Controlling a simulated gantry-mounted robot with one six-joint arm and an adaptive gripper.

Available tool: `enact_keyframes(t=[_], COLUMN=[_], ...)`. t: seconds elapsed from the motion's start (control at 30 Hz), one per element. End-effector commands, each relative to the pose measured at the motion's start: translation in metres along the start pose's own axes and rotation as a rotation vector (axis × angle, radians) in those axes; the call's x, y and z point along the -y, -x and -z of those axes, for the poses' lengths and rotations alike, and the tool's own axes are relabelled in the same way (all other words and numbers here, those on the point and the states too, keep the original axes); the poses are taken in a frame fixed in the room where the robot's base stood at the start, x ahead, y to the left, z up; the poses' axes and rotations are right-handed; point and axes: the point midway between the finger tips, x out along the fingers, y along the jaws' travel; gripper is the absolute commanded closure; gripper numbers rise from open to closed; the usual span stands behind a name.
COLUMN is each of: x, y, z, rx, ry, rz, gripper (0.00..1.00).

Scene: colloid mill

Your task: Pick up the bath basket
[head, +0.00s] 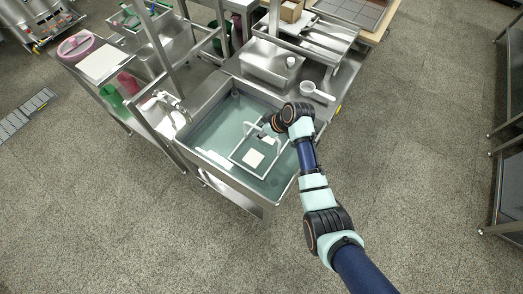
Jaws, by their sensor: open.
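The bath basket (238,157) is a pale wire-like frame with a raised handle, sitting in the water-filled sink bath (207,126) in the head view. A white square piece (253,158) lies inside it. My gripper (268,129) is over the basket's far right side, close to the handle. It is small and partly hidden by my wrist, and I cannot tell whether it touches the handle. It is open.
A faucet (172,104) stands at the sink's left edge. A white strip (215,159) lies at the bath's near left. A steel container (270,64) and a white scoop (318,93) stand on the counter behind. Floor is clear in front.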

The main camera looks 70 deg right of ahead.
Motion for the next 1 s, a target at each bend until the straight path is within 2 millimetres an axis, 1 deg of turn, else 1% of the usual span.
enact_keyframes(t=[0.13,0.17,0.3,0.4,1.0], x=[-0.0001,-0.0001,-0.0001,-0.0001,-0.0006], y=[0.0010,0.0011,0.0011,0.0012,0.0043], z=[0.0007,0.0006,0.0005,0.0005,0.0031], rx=[0.000,0.000,0.000,0.000,-0.003], ry=[0.000,0.000,0.000,0.000,0.001], rz=[-0.001,0.000,0.000,0.000,-0.002], gripper=[0.59,0.62,0.85,1.00,1.00])
